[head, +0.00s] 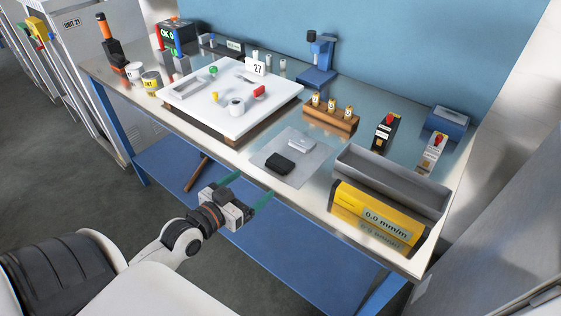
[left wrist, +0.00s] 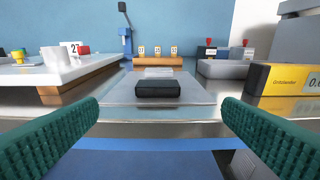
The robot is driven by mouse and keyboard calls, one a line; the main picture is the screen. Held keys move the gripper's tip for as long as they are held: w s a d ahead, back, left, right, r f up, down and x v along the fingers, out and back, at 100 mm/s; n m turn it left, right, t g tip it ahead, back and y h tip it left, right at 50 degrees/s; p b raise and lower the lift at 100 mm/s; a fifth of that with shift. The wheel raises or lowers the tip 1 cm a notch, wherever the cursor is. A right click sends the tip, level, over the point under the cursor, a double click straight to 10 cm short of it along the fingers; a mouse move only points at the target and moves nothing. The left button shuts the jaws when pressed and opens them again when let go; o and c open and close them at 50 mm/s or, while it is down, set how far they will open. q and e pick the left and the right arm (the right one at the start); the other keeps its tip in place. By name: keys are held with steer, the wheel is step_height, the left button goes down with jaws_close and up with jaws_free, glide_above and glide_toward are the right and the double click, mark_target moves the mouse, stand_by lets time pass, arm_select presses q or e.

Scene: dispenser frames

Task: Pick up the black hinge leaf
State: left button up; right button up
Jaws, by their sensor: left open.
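The black hinge leaf (head: 280,163) lies flat on a grey mat (head: 313,171) near the front edge of the bench. It also shows in the left wrist view (left wrist: 158,88), centred ahead between the fingers. A light grey leaf-like piece (head: 301,145) lies just behind it on the same mat. My left gripper (head: 247,190) has green fingers spread wide and empty. It is in front of the bench edge, short of the mat and apart from the leaf. My right gripper is not in view.
A white raised board (head: 215,120) with small parts stands left of the mat. A wooden rack (head: 331,117) stands behind it. A grey tray (head: 390,180) and a yellow level box (head: 372,220) stand to the right. The bench's front edge (head: 225,155) lies close to my fingers.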

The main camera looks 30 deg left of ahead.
arm_select(q)
glide_toward(279, 163)
steer(key=w, duration=0.1)
steer(key=w+p, duration=0.1)
steer(key=w, duration=0.1)
steer(key=shift+d+f, duration=0.15)
steer(key=shift+w+d+f, duration=0.1)
steer(key=shift+w+f, duration=0.05)
steer(key=shift+w, duration=0.35)
steer(key=w, duration=0.3)
steer(key=w+p, duration=0.1)
steer(key=shift+w+f, duration=0.3)
steer(key=shift+w, duration=0.1)
steer(key=shift+w+f, duration=0.1)
steer(key=shift+w, duration=0.1)
steer(key=c, duration=1.1)
